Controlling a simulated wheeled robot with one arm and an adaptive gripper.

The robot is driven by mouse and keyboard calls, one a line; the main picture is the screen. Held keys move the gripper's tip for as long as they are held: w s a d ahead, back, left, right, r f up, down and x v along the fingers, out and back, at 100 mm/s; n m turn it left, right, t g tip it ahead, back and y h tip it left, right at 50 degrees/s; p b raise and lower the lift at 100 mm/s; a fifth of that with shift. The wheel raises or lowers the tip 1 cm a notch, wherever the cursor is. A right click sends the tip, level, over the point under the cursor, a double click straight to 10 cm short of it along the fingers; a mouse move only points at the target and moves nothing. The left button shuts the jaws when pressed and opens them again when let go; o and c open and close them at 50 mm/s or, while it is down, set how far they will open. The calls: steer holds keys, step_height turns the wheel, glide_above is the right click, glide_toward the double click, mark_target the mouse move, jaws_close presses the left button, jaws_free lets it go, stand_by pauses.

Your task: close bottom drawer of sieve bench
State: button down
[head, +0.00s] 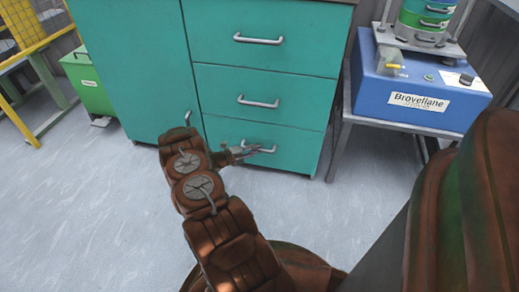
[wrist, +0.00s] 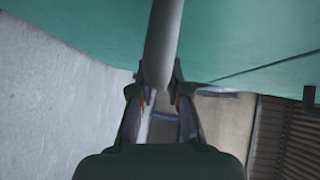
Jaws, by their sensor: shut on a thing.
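The sieve bench (head: 130,60) is a teal cabinet with a door on the left and a stack of drawers on the right. Its bottom drawer (head: 295,158) looks about flush with the drawers above; a small gap would be hard to tell. My gripper (head: 250,151) is at the grey handle (head: 266,149) of that drawer, and its fingers partly hide the handle's left part. In the wrist view, the handle bar (wrist: 163,45) runs between the two fingertips of my gripper (wrist: 158,88), which are shut on it. The teal front (wrist: 240,40) fills the upper part.
A grey stand (head: 345,120) right of the bench carries a blue machine (head: 415,85) with stacked green and blue sieves (head: 425,18). A green bin (head: 88,82) and a yellow frame (head: 35,50) stand at left. The floor (head: 90,200) before the bench is clear.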

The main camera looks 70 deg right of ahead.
steer(key=shift+d+r, duration=0.1)
steer(key=shift+d, duration=0.25)
steer(key=c, duration=1.3)
jaws_free()
steer(key=shift+c, duration=0.2)
steer(key=shift+o, duration=1)
steer(key=shift+a, duration=0.1)
steer(key=shift+w, duration=0.1)
steer(key=v, duration=1.2)
